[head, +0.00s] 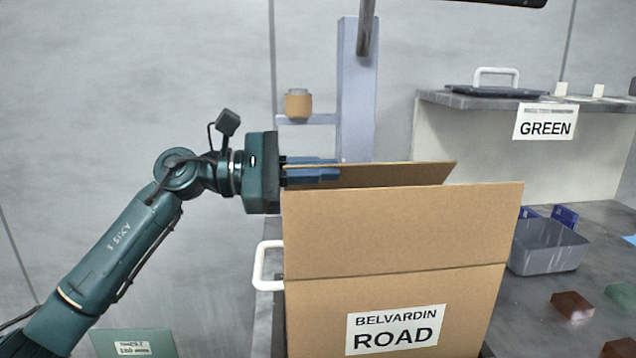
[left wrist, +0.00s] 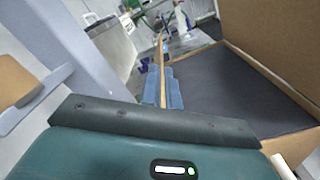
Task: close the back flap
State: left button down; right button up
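A brown cardboard box (head: 310,315) labelled BELVARDIN ROAD stands open on the bench. Its front flap (head: 400,225) stands up towards me and hides the inside in the head view. The back flap (head: 400,174) also stands up behind it. My left gripper (head: 312,172) is at the left end of the back flap, fingers pointing right. In the left wrist view the blue fingers (left wrist: 164,88) lie on both sides of the thin back flap edge (left wrist: 161,62), close against it. A dark flat surface (left wrist: 225,95) shows inside the box. My right gripper is out of view.
A shelf with a GREEN sign (head: 545,122) is behind right. A grey-blue post (head: 357,90) with a small brown roll (head: 298,104) stands behind the gripper.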

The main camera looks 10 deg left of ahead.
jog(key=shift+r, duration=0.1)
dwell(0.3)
pick_arm(q)
jog(key=c, duration=1.6)
grip_release()
jog(key=shift+c, duration=0.2)
jog(key=shift+a, duration=0.1)
jog(key=s+a+b, duration=0.1)
jog(key=s+a, duration=0.1)
jog(key=a, duration=1)
jog(key=shift+s+a+b, duration=0.3)
jog(key=shift+a, duration=0.1)
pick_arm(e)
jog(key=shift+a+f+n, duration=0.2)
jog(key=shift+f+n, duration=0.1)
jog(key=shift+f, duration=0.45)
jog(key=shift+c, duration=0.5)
